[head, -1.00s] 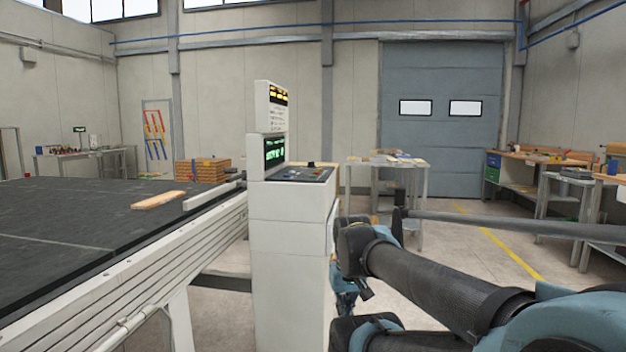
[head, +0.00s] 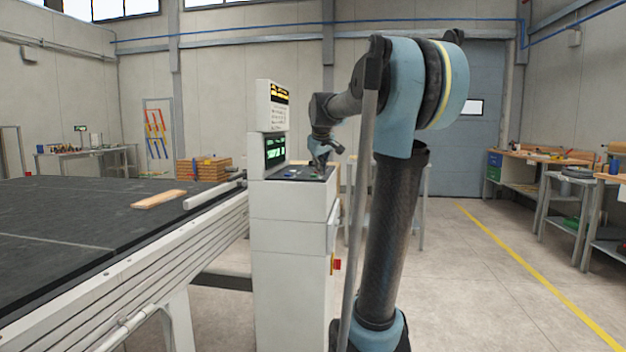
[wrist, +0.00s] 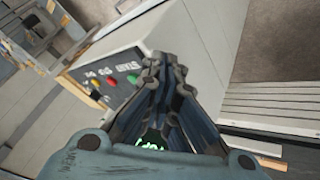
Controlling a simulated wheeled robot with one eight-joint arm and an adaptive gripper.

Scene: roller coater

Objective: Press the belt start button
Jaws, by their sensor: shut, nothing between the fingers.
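The white control console (head: 290,234) stands at the end of the belt table, with a dark button panel (head: 290,174) on its sloped top. In the wrist view the panel (wrist: 85,78) shows a green button (wrist: 132,79), a red button (wrist: 111,82) and a dark knob (wrist: 95,96), with white lettering. I cannot tell for certain which button is belt start. My gripper (head: 318,172) is shut and empty, pointing down at the panel's right part in the head view. In the wrist view its fingertips (wrist: 163,62) lie beside the green button and hide part of the panel. Contact cannot be told.
A lit green screen (head: 275,149) and an upright sign panel (head: 272,106) rise behind the buttons. The dark belt (head: 70,225) at left carries a wooden board (head: 158,199). A red and yellow part (head: 335,264) sits on the console's right side.

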